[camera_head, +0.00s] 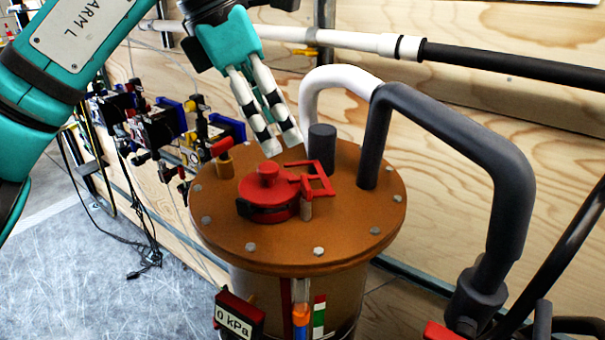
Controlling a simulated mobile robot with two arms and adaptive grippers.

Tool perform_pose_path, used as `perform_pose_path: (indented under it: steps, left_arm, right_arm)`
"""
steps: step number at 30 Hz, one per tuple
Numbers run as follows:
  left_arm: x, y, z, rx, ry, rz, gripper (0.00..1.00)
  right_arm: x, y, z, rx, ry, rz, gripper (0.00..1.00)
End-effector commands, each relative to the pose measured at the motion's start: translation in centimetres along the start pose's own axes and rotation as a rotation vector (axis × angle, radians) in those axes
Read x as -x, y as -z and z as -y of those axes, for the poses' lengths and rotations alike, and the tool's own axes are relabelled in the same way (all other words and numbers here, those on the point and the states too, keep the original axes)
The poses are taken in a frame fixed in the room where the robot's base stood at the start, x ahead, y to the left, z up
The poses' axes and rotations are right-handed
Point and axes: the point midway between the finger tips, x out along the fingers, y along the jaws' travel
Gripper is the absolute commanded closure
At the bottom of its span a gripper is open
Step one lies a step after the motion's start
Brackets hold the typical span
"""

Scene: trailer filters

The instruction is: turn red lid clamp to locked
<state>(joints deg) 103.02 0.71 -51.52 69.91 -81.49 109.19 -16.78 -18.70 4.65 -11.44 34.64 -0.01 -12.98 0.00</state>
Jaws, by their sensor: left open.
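The red lid clamp (267,190) sits on the brown round lid (360,225) of a cylindrical vessel. It has a round knob on top and a dark band around its lower side. A red open-frame piece (313,181) extends from it to the right, beside a short tan post. My left gripper (282,148) comes down from the upper left. Its white and black fingers point down and to the right, above and behind the clamp, and hold nothing. They look apart from the clamp, but the exact gap is hard to judge. My right gripper is not visible.
A dark grey stub (322,148) and a bent white and grey pipe (430,120) rise from the lid. A small red-handled valve (222,152) stands at its left. A gauge reading 0 kPa (238,318) is below. A plywood wall (540,120) stands behind.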

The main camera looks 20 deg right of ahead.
Motion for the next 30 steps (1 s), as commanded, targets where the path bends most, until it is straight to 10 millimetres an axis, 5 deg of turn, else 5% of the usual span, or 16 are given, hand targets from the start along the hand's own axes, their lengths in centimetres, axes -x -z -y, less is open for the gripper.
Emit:
perform_pose_path:
  steps: [12,27,30]
  left_arm:
    - [-8.1,0.0,0.1,0.001,0.004,0.001,0.35]
    - [-10.1,0.0,0.0,0.001,0.001,0.002,0.35]
    - [-10.1,0.0,0.0,0.001,0.001,0.001,0.46]
  right_arm:
    - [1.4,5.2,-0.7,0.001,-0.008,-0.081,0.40]
    - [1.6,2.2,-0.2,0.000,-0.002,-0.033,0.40]
    - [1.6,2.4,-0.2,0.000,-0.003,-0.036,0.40]
